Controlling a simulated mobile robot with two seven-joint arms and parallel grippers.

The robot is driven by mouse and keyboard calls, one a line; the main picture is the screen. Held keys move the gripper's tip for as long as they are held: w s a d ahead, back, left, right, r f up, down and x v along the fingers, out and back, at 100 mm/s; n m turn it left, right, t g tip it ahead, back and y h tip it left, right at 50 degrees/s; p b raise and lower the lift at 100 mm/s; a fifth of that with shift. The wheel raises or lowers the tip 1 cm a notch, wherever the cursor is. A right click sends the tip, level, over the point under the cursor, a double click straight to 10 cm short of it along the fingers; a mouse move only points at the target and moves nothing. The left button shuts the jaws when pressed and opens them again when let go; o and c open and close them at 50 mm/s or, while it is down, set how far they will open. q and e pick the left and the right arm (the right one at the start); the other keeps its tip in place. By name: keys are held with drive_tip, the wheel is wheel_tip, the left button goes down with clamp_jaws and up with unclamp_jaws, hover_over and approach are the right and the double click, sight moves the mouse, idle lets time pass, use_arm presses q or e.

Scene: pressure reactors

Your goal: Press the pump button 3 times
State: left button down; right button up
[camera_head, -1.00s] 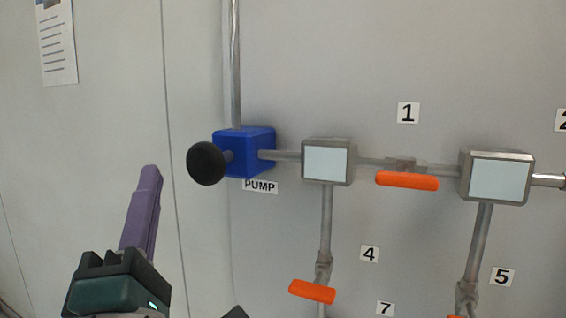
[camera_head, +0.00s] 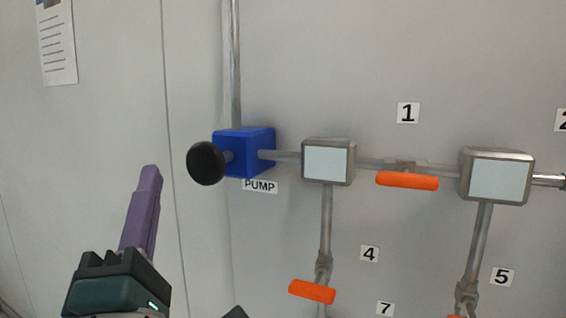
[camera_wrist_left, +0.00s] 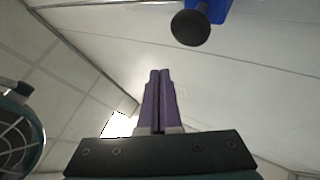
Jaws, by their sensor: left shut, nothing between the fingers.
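The pump is a blue box (camera_head: 251,153) on the wall with a round black button (camera_head: 206,163) sticking out on a short stem. A "PUMP" label (camera_head: 260,187) is below it. In the head view my left gripper (camera_head: 151,170), with purple fingers, is shut and empty, to the left of the black button and apart from it. In the left wrist view the shut fingers (camera_wrist_left: 160,74) point upward in the picture, and the black button (camera_wrist_left: 190,28) shows above and to their right, with part of the blue box (camera_wrist_left: 218,8). My right gripper is not seen.
Right of the pump, pipes link two grey boxes with pale screens (camera_head: 326,163) (camera_head: 497,180). Orange handles (camera_head: 407,181) (camera_head: 312,291) stick out from the pipes. A paper sheet (camera_head: 58,42) hangs at upper left.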

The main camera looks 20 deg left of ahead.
use_arm(q)
drive_tip(key=s+m+t+h, duration=0.1)
drive_tip(key=m+t+h, duration=0.1)
drive_tip(key=m+h, duration=0.1)
drive_tip(key=s+m+t+h+b, duration=0.1)
drive_tip(key=m+h, duration=0.2)
drive_tip(key=m, duration=0.2)
drive_tip(key=s+m+t+h+b, duration=0.1)
drive_tip(key=m+t+h, duration=0.1)
drive_tip(key=m+h, duration=0.1)
drive_tip(key=shift+s+a+f+m+t, duration=0.2)
drive_tip(key=shift+s+a+m+t, duration=0.1)
drive_tip(key=shift+s+a+m, duration=0.1)
drive_tip(key=shift+w, duration=0.15)
drive_tip(key=b, duration=0.3)
approach(198, 147)
wheel_tip(198, 147, up, 3)
drive_tip(key=w, duration=0.1)
drive_tip(key=shift+w+a+r+b, duration=0.15)
drive_tip(key=shift+w+b, duration=0.1)
drive_tip(key=shift+w, duration=0.2)
drive_tip(key=shift+w+a+r+b, duration=0.1)
drive_tip(key=shift+w+r+b, duration=0.1)
drive_tip(key=shift+w, duration=0.2)
drive_tip(key=shift+w+f, duration=0.1)
idle(0.3)
drive_tip(key=shift+w+b, duration=0.3)
